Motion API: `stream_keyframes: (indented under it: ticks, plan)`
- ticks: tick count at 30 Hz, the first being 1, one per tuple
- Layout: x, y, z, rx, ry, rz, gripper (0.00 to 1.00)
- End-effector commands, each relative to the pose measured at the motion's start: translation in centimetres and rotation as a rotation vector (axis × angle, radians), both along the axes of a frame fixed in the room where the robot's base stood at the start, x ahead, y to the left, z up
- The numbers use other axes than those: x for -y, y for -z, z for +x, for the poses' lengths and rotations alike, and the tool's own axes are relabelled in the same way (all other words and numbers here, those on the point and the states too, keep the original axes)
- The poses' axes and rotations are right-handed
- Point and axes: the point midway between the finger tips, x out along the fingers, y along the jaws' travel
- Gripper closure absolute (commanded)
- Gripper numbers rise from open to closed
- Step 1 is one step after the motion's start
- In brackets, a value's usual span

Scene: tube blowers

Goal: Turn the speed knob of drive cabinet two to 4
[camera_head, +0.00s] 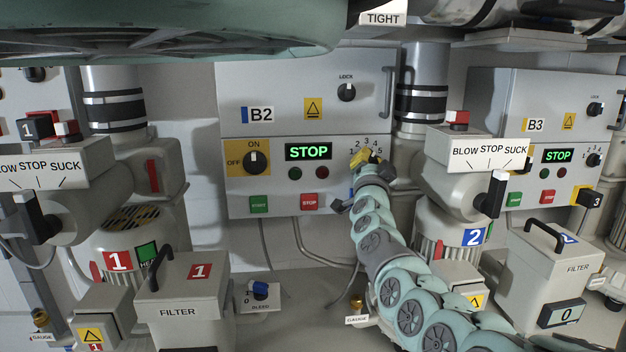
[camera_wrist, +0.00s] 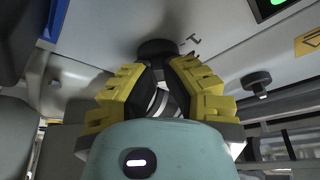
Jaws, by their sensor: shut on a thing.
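My gripper (camera_head: 367,157) is in front of that scale and hides the speed knob in the head view. In the wrist view the yellow-padded fingers of my gripper (camera_wrist: 160,75) are closed in around the dark round speed knob (camera_wrist: 157,47). I cannot read the knob's pointer in either view. The green display (camera_head: 308,152) on the cabinet reads STOP.
An ON/OFF switch (camera_head: 255,162), a green START button (camera_head: 259,204) and a red STOP button (camera_head: 309,201) share the panel. A LOCK knob (camera_head: 346,92) sits above. A blow/suck valve (camera_head: 490,155) stands close right of my arm. Cabinet B3 (camera_head: 490,100) is farther right.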

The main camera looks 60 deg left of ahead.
Motion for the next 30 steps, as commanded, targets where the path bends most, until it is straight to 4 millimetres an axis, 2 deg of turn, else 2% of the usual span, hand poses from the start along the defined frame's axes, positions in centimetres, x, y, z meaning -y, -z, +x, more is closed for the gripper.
stream_keyframes:
  ticks: [20,21,28,30]
  plan:
    - [0.17,-0.03,0.29,0.062,0.005,-0.032,1.0]
    - [0.17,-0.03,0.29,0.061,0.006,-0.033,0.82]
    - [0.1,-0.02,0.17,0.061,0.003,-0.032,0.59]
    - [0.09,-0.02,0.15,0.061,0.003,-0.031,0.58]
